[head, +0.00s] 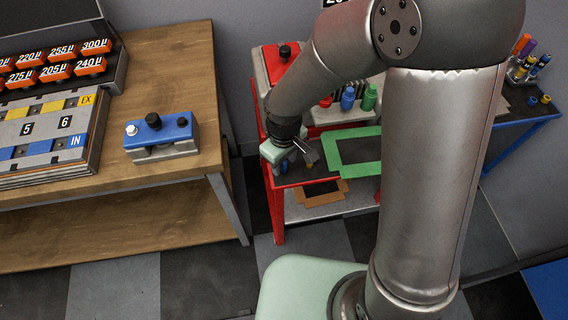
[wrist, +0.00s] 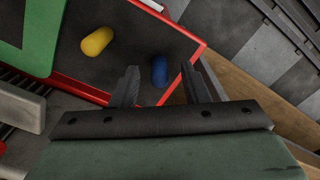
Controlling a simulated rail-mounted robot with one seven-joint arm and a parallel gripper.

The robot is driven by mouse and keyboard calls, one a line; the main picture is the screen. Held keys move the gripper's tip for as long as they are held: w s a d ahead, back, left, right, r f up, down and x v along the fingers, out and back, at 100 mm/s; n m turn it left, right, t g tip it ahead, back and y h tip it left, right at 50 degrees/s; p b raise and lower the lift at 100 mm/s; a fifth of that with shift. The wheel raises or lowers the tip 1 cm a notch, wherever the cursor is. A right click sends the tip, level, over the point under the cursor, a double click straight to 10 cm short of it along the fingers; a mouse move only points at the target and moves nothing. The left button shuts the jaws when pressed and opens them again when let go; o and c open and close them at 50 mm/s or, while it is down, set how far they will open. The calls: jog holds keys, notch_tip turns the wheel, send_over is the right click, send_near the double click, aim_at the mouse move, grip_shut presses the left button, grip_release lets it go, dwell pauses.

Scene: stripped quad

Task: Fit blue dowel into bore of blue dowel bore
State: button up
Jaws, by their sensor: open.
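The blue dowel (wrist: 159,71) lies on the dark top of the red-edged table (wrist: 185,62) in the wrist view, near its red rim. My gripper (wrist: 159,75) is open, with its two fingers apart and the dowel showing between the fingertips. I cannot tell how far above the dowel the tips are. In the head view my gripper (head: 302,156) is over the left front part of the red table, and the dowel is mostly hidden there. I cannot make out the blue dowel bore for certain.
A yellow dowel (wrist: 97,41) lies left of the blue one. A green frame (head: 349,172) is right of my gripper in the head view. Red, blue and green upright pieces (head: 348,97) stand farther back. A wooden bench (head: 190,75) holds a blue-topped block (head: 181,130).

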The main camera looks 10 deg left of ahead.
grip_shut()
